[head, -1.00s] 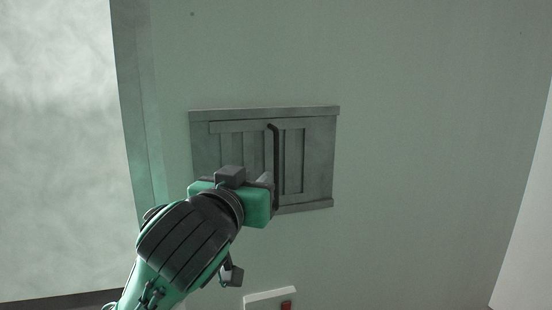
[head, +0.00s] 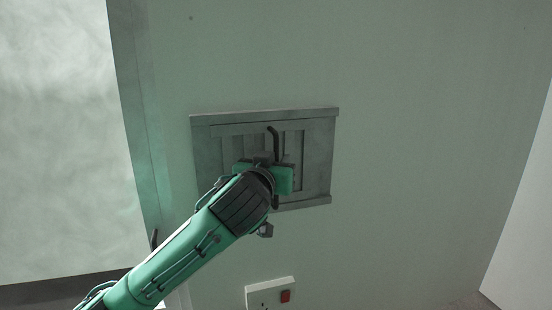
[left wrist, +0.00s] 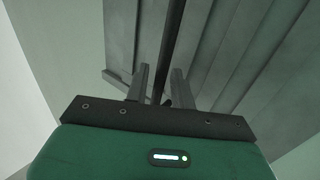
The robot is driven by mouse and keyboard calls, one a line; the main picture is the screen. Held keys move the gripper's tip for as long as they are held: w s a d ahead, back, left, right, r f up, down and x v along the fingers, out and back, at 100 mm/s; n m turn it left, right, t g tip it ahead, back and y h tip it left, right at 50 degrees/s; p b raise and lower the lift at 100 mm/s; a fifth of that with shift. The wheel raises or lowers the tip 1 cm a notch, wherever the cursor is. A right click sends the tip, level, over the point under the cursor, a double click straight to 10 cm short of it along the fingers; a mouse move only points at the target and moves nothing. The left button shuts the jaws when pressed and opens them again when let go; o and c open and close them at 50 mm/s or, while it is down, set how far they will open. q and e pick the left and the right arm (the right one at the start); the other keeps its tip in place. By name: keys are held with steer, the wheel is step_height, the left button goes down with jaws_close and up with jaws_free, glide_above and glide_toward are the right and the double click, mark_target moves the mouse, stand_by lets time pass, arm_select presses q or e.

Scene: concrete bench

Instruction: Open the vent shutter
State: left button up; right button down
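The vent shutter (head: 318,150) is a grey slatted panel in a grey frame on the pale wall. It looks flush in its frame in the head view. A dark upright bar handle (head: 275,139) stands on it; my left gripper (head: 278,176) covers its middle. In the left wrist view the handle (left wrist: 172,38) runs down between the two fingers of the left gripper (left wrist: 160,82). The fingers are apart, with a gap beside the bar, and I see no clamp on it. The fingertips are hidden in the head view. My right gripper is not in view.
A white socket plate (head: 268,294) with a red switch (head: 285,296) is on the wall below the shutter. A pale window-like panel (head: 55,130) is at the left. The wall right of the shutter is bare.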

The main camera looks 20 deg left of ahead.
arm_select(q)
jaws_close()
steer(key=shift+w+d+b, duration=0.35)
steer(key=shift+w+d, duration=0.3)
steer(key=shift+d, duration=0.3)
jaws_free()
